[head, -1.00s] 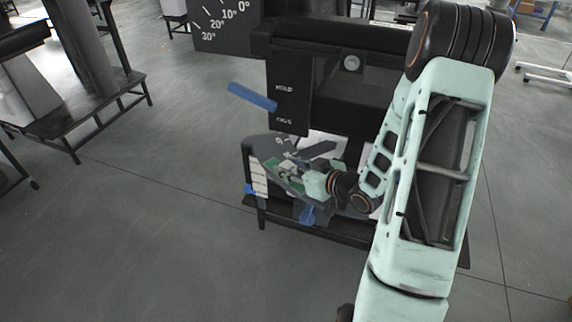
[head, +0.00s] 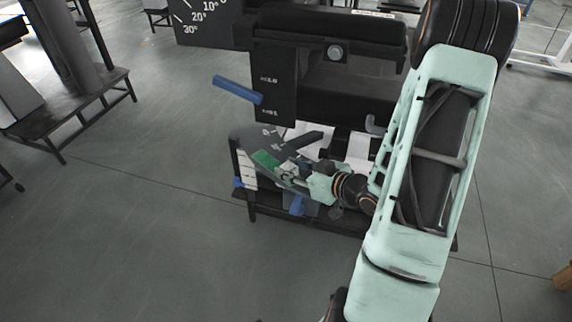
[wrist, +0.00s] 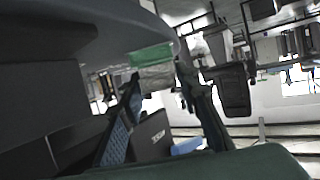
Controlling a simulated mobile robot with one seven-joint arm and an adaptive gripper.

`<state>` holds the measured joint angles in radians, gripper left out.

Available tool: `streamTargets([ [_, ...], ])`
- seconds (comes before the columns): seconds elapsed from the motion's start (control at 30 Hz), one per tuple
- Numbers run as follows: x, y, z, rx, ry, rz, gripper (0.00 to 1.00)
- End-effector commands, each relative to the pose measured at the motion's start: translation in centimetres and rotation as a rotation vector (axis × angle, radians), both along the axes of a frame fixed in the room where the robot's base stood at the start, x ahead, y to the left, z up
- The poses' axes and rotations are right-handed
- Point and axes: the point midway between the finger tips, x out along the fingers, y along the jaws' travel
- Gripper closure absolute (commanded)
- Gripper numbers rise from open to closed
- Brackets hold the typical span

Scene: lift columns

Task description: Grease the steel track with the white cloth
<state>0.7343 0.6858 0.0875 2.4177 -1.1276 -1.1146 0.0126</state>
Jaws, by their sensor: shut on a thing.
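My gripper (head: 287,173) is low at the dark machine, over its grey curved plate (head: 250,142). In the wrist view my gripper (wrist: 157,76) has its two dark fingers either side of a pale, greyish thing (wrist: 155,78) and is shut on it. I cannot tell for sure that this is the white cloth. A green patch (head: 265,159) shows just beyond the fingertips; it also shows in the wrist view as a green band (wrist: 151,56) above the pale thing. I cannot make out the steel track clearly; the fingers and plate hide part of that area.
A blue lever (head: 238,90) sticks out left of the black panel (head: 275,85). A blue handle (head: 297,205) hangs below the plate. White sheets (head: 360,150) lie behind my wrist. A dark bench (head: 75,125) stands at the left; the floor between is clear.

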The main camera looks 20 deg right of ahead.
Motion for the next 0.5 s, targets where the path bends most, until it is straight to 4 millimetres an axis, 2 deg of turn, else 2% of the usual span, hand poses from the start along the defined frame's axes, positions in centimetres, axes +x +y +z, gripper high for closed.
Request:
streamTargets([
  [0.5, -2.6, -1.3, -0.1, -0.001, 0.008, -0.003, 0.9],
])
